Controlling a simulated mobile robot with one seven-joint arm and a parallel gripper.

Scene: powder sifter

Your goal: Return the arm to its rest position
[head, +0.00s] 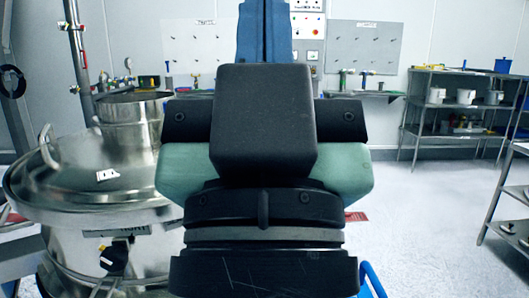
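My own arm, with black and green links, fills the middle of the head view and rises close in front of the camera. I see no gripper fingers; they are out of view or hidden behind the arm links. A large steel powder sifter (95,180) stands at the left, with a round lid and a smaller steel drum (133,118) at its top. The right part of the sifter is hidden behind my arm.
A metal shelf rack (430,132) with white containers stands at the back right, and another shelf (505,205) is at the right edge. Tool panels (365,48) hang on the back wall. The pale floor (420,220) right of my arm is clear.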

